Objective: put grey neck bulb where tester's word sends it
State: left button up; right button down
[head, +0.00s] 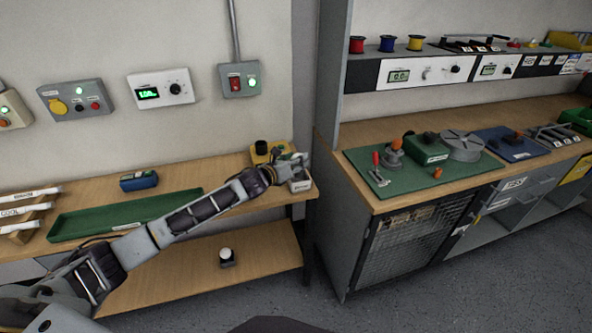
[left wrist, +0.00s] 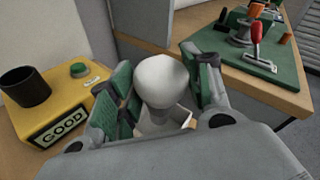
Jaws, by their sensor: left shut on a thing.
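A bulb with a round white globe and a grey neck (left wrist: 160,80) is held between the green-padded fingers of my left gripper (left wrist: 166,98). In the head view this gripper (head: 290,166) is at the right end of the wooden bench, and the bulb is hard to make out there. My right gripper is not in view.
A green tray (head: 120,215), a blue device (head: 139,181) and a rack of labelled tubes (head: 28,212) are on the bench. A small white-topped object (head: 226,257) is on the lower shelf. The right workbench has a green mat (head: 385,188) with tools. Floor is clear in front.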

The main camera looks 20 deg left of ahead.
pick_arm(q)
notch_tip(320, 180, down, 3)
jog(key=shift+r, duration=0.2)
jog(key=shift+f, duration=0.55)
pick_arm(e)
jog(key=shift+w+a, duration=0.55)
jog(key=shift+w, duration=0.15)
pick_arm(q)
jog(key=shift+f+b, duration=0.1)
jog(key=shift+b, duration=0.2)
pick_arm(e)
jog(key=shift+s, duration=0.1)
pick_arm(q)
jog(key=o, duration=0.8)
jog(key=shift+c, duration=0.2)
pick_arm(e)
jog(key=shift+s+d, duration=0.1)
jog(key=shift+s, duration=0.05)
